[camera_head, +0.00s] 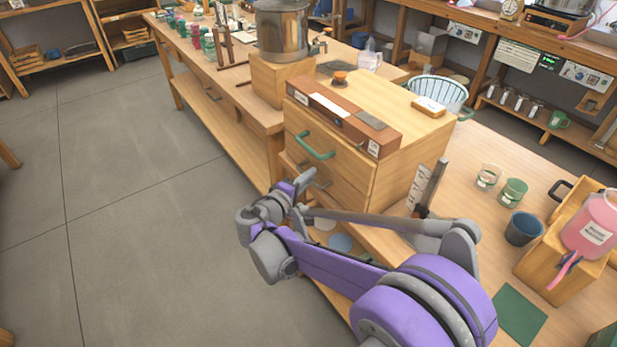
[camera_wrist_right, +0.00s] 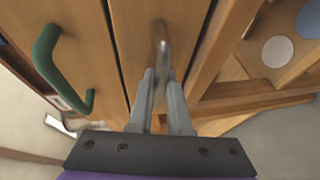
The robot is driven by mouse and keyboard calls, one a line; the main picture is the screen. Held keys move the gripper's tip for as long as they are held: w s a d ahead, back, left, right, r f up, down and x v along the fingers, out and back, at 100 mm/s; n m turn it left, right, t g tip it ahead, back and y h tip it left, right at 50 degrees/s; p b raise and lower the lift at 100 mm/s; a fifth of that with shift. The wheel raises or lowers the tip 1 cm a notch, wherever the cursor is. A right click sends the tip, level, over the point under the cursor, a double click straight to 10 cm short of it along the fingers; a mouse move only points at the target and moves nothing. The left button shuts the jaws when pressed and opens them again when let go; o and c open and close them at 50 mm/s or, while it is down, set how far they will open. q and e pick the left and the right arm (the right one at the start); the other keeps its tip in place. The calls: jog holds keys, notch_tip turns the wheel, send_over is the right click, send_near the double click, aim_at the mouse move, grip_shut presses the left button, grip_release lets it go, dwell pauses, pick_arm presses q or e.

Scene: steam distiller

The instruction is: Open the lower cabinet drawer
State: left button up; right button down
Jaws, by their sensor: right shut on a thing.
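The wooden cabinet (camera_head: 385,166) stands on the bench with two drawers facing the aisle. Its upper drawer has a green handle (camera_head: 316,147), which also shows at the left of the right wrist view (camera_wrist_right: 50,62). The lower drawer front (camera_head: 347,193) carries a grey metal bar handle (camera_wrist_right: 160,45). My right gripper (camera_wrist_right: 160,75) is shut on this metal handle, its two fingers on either side of the bar. In the head view my wrist partly hides the lower drawer. I cannot tell whether it stands slightly out. My left gripper is not in view.
A brown box (camera_head: 340,113) lies along the cabinet top. A large metal pot (camera_head: 282,32) stands behind on a wooden block. Cups and a pink container (camera_head: 592,222) stand on the bench to the right. The grey floor (camera_head: 150,220) in front of the drawers is clear.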

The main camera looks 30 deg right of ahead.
jog(key=s+a+p, duration=0.1)
jog(key=a+p, duration=0.1)
jog(key=a, duration=1.5)
jog(key=shift+s+a, duration=0.2)
jog(key=shift+a, duration=0.2)
jog(key=c, duration=1.2)
grip_release()
jog(key=shift+o, duration=0.2)
jog(key=p+v, duration=0.1)
jog(key=v, duration=0.9)
jog(key=shift+s+a+p, duration=0.2)
jog(key=shift+a+p, duration=0.15)
jog(key=shift+p, duration=0.05)
